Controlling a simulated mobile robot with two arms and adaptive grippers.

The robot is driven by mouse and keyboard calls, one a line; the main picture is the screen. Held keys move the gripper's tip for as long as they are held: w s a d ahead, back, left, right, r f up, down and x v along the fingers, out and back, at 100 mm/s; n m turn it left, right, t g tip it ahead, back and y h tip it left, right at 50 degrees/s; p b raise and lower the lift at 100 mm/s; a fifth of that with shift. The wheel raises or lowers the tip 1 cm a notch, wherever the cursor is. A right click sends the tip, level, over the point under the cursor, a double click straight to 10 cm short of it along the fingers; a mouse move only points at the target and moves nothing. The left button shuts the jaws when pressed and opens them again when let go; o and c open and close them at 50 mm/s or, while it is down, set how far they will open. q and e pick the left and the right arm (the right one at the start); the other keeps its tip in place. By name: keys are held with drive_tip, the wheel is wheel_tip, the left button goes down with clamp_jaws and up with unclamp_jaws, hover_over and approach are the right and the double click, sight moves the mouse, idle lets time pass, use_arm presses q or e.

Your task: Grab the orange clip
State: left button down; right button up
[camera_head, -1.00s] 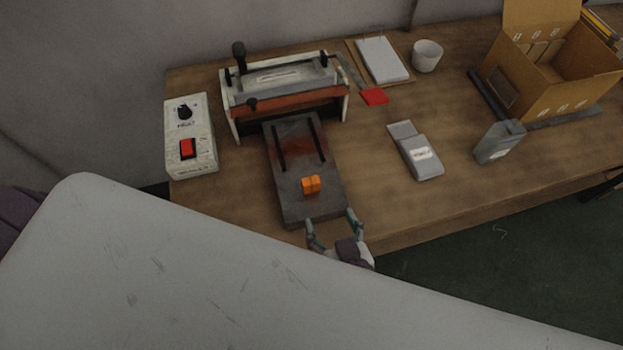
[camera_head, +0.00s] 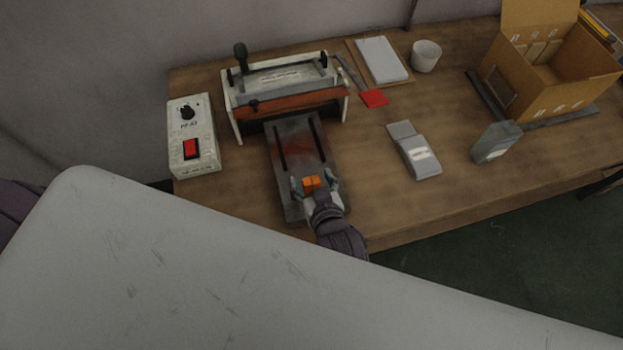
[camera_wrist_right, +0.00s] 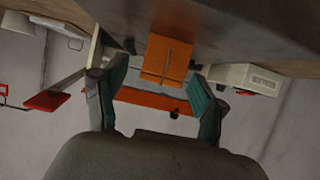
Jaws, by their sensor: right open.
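The orange clip (camera_head: 312,182) sits on the front part of the dark grey sliding plate (camera_head: 290,207) of the press. My right gripper (camera_head: 312,185) is at the clip, with a fingertip on either side of it. In the right wrist view the clip (camera_wrist_right: 167,58) shows between and beyond the two open green-padded fingers (camera_wrist_right: 158,92), with gaps at both sides. The gripper is open and not closed on the clip. My left gripper is not in view.
The press (camera_head: 282,80) with its orange-brown bar stands behind the clip. A control box (camera_head: 193,150) with a red switch is left of it. A grey device (camera_head: 414,150), a red piece (camera_head: 374,97) and a cardboard box (camera_head: 545,95) lie to the right. The table front right is clear.

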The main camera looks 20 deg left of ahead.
drive_tip(key=shift+w+a+f, duration=0.1)
drive_tip(key=shift+w+a, duration=0.05)
drive_tip(key=shift+w, duration=0.05)
drive_tip(key=c, duration=0.9)
